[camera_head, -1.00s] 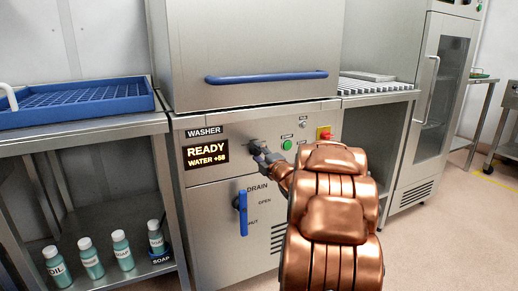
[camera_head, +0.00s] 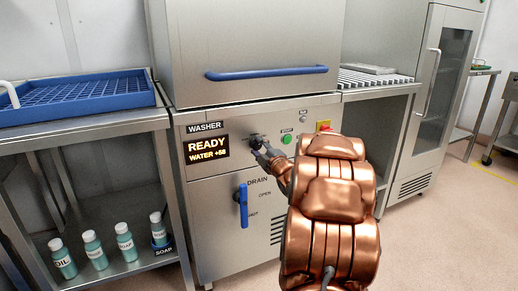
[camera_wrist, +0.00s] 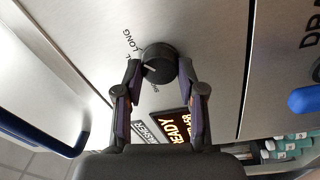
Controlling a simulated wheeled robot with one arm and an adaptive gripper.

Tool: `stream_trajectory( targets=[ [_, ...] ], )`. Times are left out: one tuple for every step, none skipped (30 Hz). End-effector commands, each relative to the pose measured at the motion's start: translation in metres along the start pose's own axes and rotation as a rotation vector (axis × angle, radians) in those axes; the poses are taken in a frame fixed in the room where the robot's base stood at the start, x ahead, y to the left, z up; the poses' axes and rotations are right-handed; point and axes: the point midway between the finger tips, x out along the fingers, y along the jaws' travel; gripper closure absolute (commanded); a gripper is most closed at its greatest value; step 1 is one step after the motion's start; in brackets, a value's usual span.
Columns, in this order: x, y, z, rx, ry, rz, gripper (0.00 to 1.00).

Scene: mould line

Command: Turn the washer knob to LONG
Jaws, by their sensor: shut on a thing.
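The washer knob (camera_wrist: 160,55) is dark and round, on the steel washer front. In the wrist view my gripper (camera_wrist: 160,67) is shut on it, one finger on each side. The knob's white pointer mark angles to the lower left in that view. The word LONG (camera_wrist: 132,44) is printed at the knob's upper left, and the pointer is not on it. Other labels beside the knob are partly hidden by the fingers. In the head view my gripper (camera_head: 262,150) reaches the knob (camera_head: 255,140), right of the lit READY display (camera_head: 207,148).
A blue drain handle (camera_head: 243,205) hangs below the knob. A green button (camera_head: 287,139) and a red emergency stop (camera_head: 323,126) are to its right. A blue door bar (camera_head: 267,73) is above. Side tables flank the washer; several bottles stand at lower left.

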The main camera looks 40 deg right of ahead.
Motion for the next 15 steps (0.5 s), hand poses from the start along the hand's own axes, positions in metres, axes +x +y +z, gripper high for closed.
stream_trajectory(
  targets=[
    [0.0,-0.0014,-0.0002,0.001,0.0,-0.003,0.96],
    [0.0,-0.0014,-0.0002,0.001,0.0,-0.003,0.96],
    [0.0,-0.0015,-0.0002,0.001,0.0,-0.003,0.57],
    [0.0,-0.0014,-0.0002,0.001,0.0,-0.003,0.54],
    [0.0,-0.0013,-0.0001,0.0,0.0,-0.002,0.5],
    [-0.0001,-0.0012,-0.0001,0.0,0.0,-0.002,0.46],
    [0.0,-0.0011,0.0,0.0,0.0,-0.002,0.43],
    [-0.0001,-0.0009,0.0,0.0,0.0,-0.002,0.4],
    [-0.0001,-0.0008,0.0001,0.0,0.0,-0.002,0.36],
    [-0.0001,-0.0007,0.0001,0.0,0.0,-0.001,0.35],
    [-0.0001,-0.0007,0.0002,0.0,0.0,-0.001,0.35],
    [-0.0001,-0.0005,0.0002,0.0,0.0,-0.001,0.35],
    [-0.0001,-0.0004,0.0002,0.0,0.0,-0.001,0.35],
    [-0.0001,-0.0004,0.0002,0.0,0.0,-0.001,0.35],
    [-0.0001,-0.0004,0.0003,0.0,0.0,-0.001,0.35]
  ],
)
